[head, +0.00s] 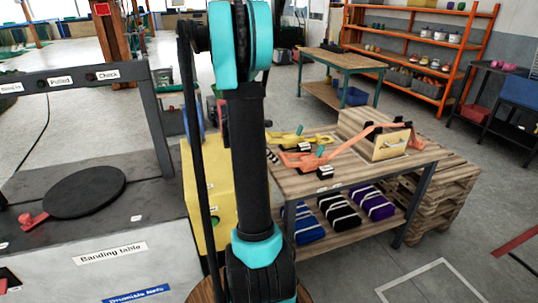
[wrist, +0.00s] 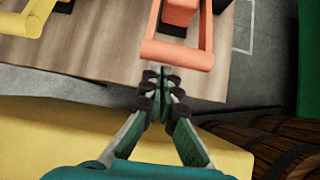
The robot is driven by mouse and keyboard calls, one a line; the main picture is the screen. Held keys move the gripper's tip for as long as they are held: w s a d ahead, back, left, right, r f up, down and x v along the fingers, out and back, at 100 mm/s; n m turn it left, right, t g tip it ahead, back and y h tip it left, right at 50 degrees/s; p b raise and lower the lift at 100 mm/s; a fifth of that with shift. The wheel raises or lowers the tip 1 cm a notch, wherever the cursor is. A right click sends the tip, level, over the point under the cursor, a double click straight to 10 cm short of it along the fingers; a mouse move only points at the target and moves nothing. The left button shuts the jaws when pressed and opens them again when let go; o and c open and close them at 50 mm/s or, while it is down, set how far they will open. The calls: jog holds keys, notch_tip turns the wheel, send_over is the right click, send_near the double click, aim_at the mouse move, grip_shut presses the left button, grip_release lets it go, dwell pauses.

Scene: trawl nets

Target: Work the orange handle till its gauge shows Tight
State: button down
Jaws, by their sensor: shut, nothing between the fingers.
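An orange tool with a long arm (head: 340,148) lies on the wooden workbench (head: 425,153) in the head view. In the head view my gripper is hidden behind my arm. I can make out no readable gauge in either view.
A yellow tool (head: 305,138) lies left of the orange one; its yellow frame (wrist: 22,20) shows in the wrist view. A yellow cabinet (head: 197,190) and a wooden barrel (wrist: 285,145) stand close. A banding table (head: 65,254) is at left.

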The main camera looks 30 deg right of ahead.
jog(key=shift+s+d+f, duration=0.1)
jog(key=shift+d+f, duration=0.2)
jog(key=shift+f, duration=0.05)
jog(key=shift+r, duration=0.1)
